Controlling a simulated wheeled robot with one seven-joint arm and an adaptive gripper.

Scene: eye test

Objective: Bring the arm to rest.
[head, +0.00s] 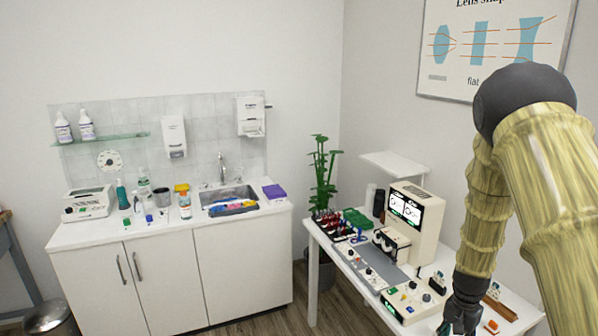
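My gripper (461,315) shows at the bottom right of the head view, dark and pointing down, above or in front of the right end of the white table (334,252). It is small and cut by the lower edge, so its fingers are not clear. I cannot tell whether it touches anything. My arm rises from it to a dark elbow joint near the wall poster and comes back down the right side, bent.
The table bears a cream optical instrument (414,222), several red and blue items and small control boxes. A small orange-topped block (491,326) lies near my gripper. A plant (322,172) stands behind. A white counter (150,228) with a sink (229,200) is at left.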

